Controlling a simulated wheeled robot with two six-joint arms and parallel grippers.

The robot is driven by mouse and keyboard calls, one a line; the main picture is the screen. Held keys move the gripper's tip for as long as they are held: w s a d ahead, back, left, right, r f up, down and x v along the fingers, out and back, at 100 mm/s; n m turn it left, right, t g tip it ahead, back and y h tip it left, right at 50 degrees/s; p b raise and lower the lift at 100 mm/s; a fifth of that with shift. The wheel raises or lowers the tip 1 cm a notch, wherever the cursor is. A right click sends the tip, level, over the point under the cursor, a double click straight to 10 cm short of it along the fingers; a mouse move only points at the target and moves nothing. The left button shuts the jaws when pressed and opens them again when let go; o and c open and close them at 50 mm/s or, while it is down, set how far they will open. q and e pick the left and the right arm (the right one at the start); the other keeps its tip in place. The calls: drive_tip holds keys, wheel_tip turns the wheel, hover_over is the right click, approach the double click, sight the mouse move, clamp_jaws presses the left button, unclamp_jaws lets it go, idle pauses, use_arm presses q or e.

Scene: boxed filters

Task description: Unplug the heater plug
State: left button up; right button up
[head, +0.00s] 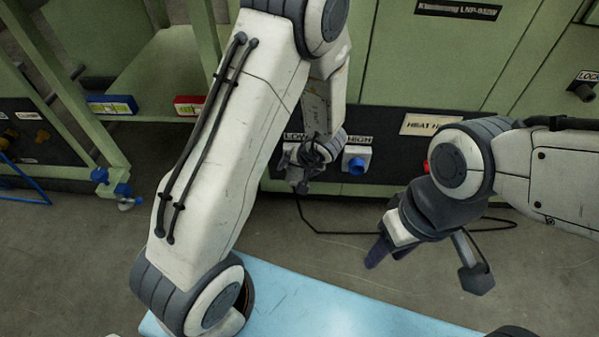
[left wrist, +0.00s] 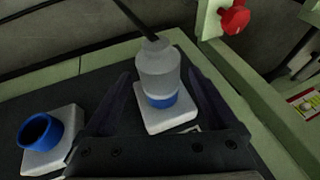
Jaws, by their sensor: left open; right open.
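The heater plug (left wrist: 158,70) is a pale grey cylinder with a black cable (left wrist: 138,22) leaving its end. In the left wrist view it sits in a blue-ringed socket on a white plate (left wrist: 172,121). My left gripper (head: 304,170) is open, with one finger on each side of the plug; whether either touches it I cannot tell. In the head view this gripper largely hides the plug and its socket beside the LOW label (head: 293,137). My right gripper (head: 425,270) is open and empty above the floor at the right.
An empty blue socket (head: 356,165) sits under the HIGH label; it also shows in the left wrist view (left wrist: 38,132). A black cable (head: 345,233) lies on the floor. Boxes, blue-yellow (head: 112,105) and red (head: 189,105), stand on the shelf. A light blue surface (head: 330,308) is in front.

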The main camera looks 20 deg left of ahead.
use_arm(q)
drive_tip(key=shift+w+a+f, duration=0.1)
drive_tip(key=shift+f, duration=0.05)
clamp_jaws()
drive_tip(key=shift+s+d, duration=0.2)
drive_tip(key=shift+s, duration=0.45)
drive_tip(key=shift+s, duration=0.25)
drive_tip(key=shift+s+d+b, duration=0.3)
drive_tip(key=shift+s, duration=0.6)
drive_tip(key=shift+s+d+b, duration=0.25)
drive_tip(key=shift+s, duration=0.6)
drive_tip(key=shift+s, duration=0.1)
